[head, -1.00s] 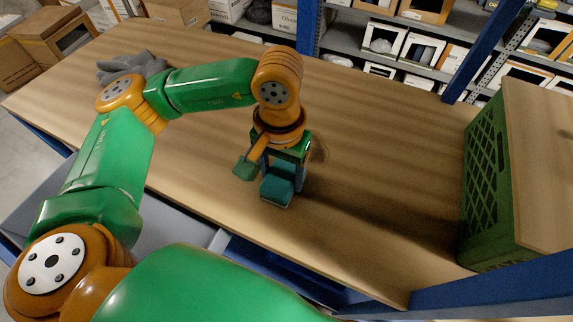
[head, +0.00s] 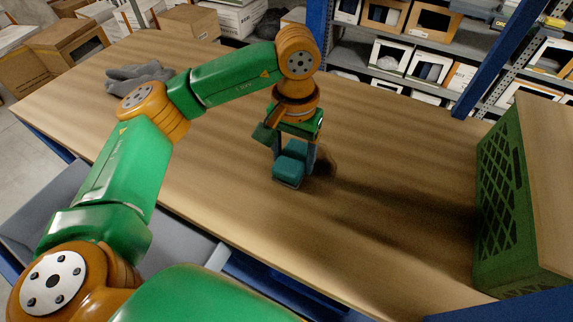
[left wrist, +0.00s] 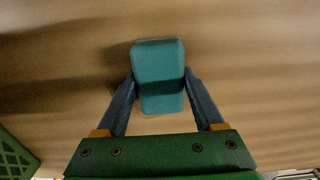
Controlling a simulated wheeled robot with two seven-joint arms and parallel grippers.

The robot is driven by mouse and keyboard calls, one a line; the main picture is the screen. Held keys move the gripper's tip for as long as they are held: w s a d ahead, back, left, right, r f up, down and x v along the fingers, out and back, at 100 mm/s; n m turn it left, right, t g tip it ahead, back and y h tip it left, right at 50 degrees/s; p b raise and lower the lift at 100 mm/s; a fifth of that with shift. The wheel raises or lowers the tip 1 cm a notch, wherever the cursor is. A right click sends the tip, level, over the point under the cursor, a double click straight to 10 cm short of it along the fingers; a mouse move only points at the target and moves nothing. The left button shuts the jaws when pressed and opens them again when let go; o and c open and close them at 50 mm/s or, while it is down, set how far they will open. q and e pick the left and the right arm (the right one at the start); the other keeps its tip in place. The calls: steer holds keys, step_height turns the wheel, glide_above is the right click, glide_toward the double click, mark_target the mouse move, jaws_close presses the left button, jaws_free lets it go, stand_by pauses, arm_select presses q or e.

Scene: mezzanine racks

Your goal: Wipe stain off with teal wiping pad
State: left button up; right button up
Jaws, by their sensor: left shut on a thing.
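The teal wiping pad (head: 290,165) is a small block with a paler underside. My left gripper (head: 294,152) points down and is shut on the pad, one finger on each side. In the left wrist view the teal pad (left wrist: 159,75) sits between the two fingers of my left gripper (left wrist: 160,84). The pad is at or just above the wooden table top; I cannot tell if it touches. A brownish smudge (head: 326,164) shows on the table just right of the gripper, partly hidden by a finger; it looks like the stain. My right gripper is not in view.
The wooden table (head: 400,165) is mostly clear around the pad. A green crate (head: 502,200) stands at the right. A grey crumpled cloth or glove (head: 138,77) lies at the far left. Racks with boxes (head: 420,65) and blue posts stand behind.

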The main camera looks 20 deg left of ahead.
mark_target(302, 143)
arm_select(q)
steer(key=shift+w+p, duration=0.4)
steer(key=shift+w, duration=1.45)
steer(key=w+p, duration=0.2)
steer(key=w, duration=0.1)
steer(key=shift+w+d+r, duration=0.1)
steer(key=shift+w+f, duration=0.2)
steer(key=shift+w, duration=0.05)
step_height(302, 143, up, 6)
steer(key=p, duration=0.6)
